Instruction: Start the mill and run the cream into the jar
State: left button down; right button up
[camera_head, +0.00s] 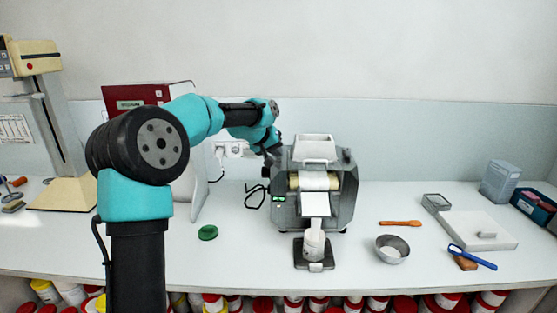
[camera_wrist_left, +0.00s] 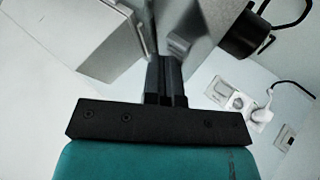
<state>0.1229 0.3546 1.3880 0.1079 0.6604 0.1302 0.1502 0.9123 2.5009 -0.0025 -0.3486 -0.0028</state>
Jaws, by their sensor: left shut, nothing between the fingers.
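The grey mill (camera_head: 345,195) stands on the bench with a white hopper (camera_head: 314,149) on top and pale rollers below it. A small green-lit panel (camera_head: 279,199) shows at its lower left front. A white chute (camera_head: 315,206) slopes down from the rollers to the white jar (camera_head: 313,243), which stands upright on a dark stand (camera_head: 314,266). I cannot see the jar's contents. My left gripper (camera_head: 272,158) is at the mill's upper left rear side, partly hidden. In the left wrist view its fingers (camera_wrist_left: 165,62) are together and empty, by grey machine surfaces.
A green lid (camera_head: 208,232) lies left of the mill. Wall sockets (camera_head: 230,149) with a plug are behind my left arm; a black cable (camera_head: 255,195) lies beside the mill. A metal bowl (camera_head: 392,249), an orange spatula (camera_head: 400,224) and a white slab (camera_head: 478,230) lie to the right.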

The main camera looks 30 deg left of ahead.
aim_at(277, 159)
pick_arm(q)
jog(key=shift+r, duration=0.65)
jog(key=shift+r, duration=0.1)
jog(key=shift+r, duration=2.45)
